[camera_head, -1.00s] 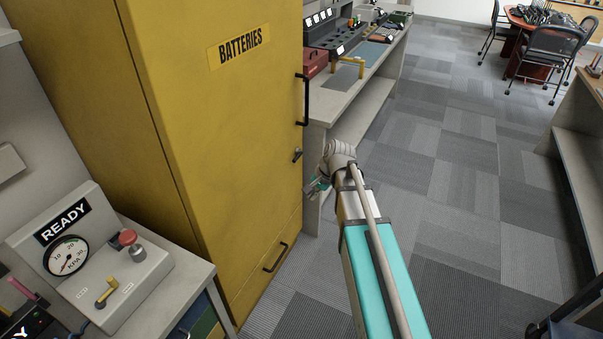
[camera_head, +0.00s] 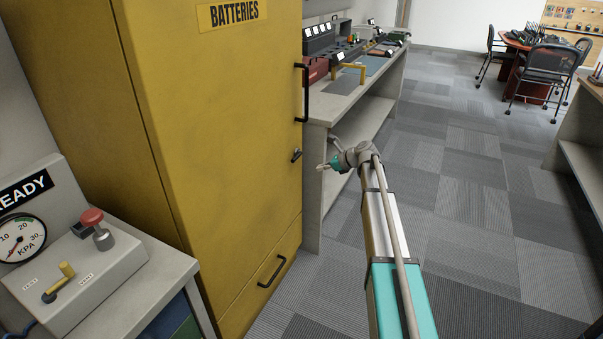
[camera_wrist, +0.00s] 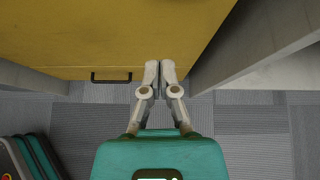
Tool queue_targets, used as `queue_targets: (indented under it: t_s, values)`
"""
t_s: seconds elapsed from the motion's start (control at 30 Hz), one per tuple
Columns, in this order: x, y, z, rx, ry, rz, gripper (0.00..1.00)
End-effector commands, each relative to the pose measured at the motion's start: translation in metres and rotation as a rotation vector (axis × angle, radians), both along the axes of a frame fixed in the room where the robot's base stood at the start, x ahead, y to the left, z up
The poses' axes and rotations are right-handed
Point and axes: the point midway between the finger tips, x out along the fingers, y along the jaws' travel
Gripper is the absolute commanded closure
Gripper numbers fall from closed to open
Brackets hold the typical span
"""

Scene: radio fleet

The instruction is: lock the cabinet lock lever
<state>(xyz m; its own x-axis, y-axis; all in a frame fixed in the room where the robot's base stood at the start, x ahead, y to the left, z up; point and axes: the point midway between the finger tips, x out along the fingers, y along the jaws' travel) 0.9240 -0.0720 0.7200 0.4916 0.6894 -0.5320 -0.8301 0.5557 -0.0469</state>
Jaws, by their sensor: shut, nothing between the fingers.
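The yellow cabinet (camera_head: 225,130) labelled BATTERIES stands on the left with its door closed against the frame. Its small dark lock lever (camera_head: 296,155) sits near the door's right edge, below the long black handle (camera_head: 302,93). My gripper (camera_head: 322,167) is just right of the lever and slightly lower, apart from it in the picture. In the wrist view my gripper (camera_wrist: 160,64) has its two fingers together and empty, in front of the yellow cabinet face (camera_wrist: 110,35). The lever does not show in the wrist view.
A grey workbench (camera_head: 345,110) with equipment stands right behind the cabinet, close to my gripper. A gauge panel (camera_head: 70,260) sits on a counter at the lower left. A lower drawer handle (camera_head: 272,271) sticks out.

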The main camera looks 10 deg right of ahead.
Motion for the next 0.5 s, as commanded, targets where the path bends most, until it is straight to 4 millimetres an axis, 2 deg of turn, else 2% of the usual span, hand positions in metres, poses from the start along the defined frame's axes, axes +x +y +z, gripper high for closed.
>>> queue_targets:
  t_s: [0.13,0.5]
  values:
    - [0.01,-0.0065,-0.0041,0.045,0.019,-0.037,1.0]
    - [0.0102,-0.0058,-0.0028,0.051,0.023,-0.04,1.0]
